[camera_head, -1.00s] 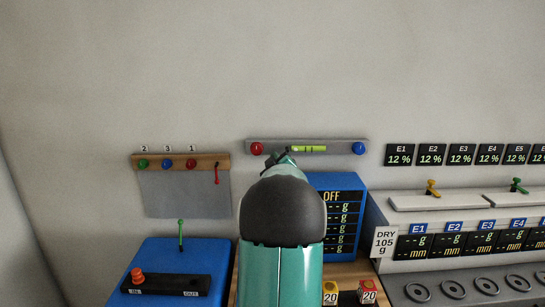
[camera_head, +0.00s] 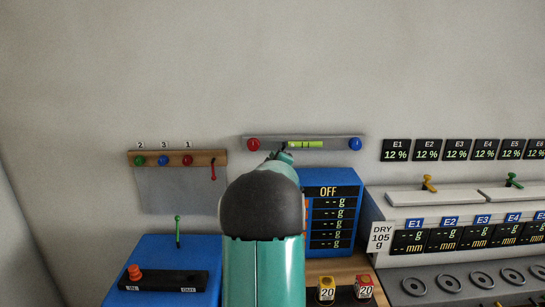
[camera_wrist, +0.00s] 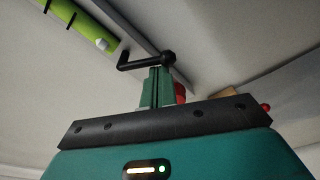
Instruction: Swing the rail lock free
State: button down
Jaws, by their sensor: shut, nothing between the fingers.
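A grey rail (camera_head: 322,139) on the wall carries a red knob, a blue knob and a yellow-green vial (camera_head: 305,144), which also shows in the wrist view (camera_wrist: 68,17). A black bent lever (camera_wrist: 145,61) with a ball end sits at this rail; it looks like the rail lock. My gripper (camera_wrist: 158,86) is shut and empty, its green tips just under the lever's ball end. I cannot tell whether they touch it. In the head view my gripper (camera_head: 284,157) shows only as a small tip at the rail, and my arm hides much below it.
A wooden rail (camera_head: 200,157) with numbered knobs and a red lever (camera_head: 213,170) hangs at left. A blue box with an OFF display (camera_head: 328,191) stands below the grey rail. A blue unit (camera_head: 150,255) with a green lever stands front left.

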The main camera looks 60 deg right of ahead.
jog(key=shift+s+d+f+n+y, duration=0.2)
jog(key=shift+s+f+n, duration=0.2)
jog(key=shift+n, duration=0.5)
jog(key=shift+s+d+f+n+y, duration=0.1)
jog(key=shift+s+d+f+n, duration=0.25)
jog(key=shift+n, duration=0.55)
jog(key=shift+s+a, duration=0.1)
jog(key=shift+s, duration=0.05)
jog(key=s+a, duration=0.2)
jog(key=a, duration=0.7)
jog(key=shift+w+a, duration=0.1)
jog(key=shift+a, duration=0.05)
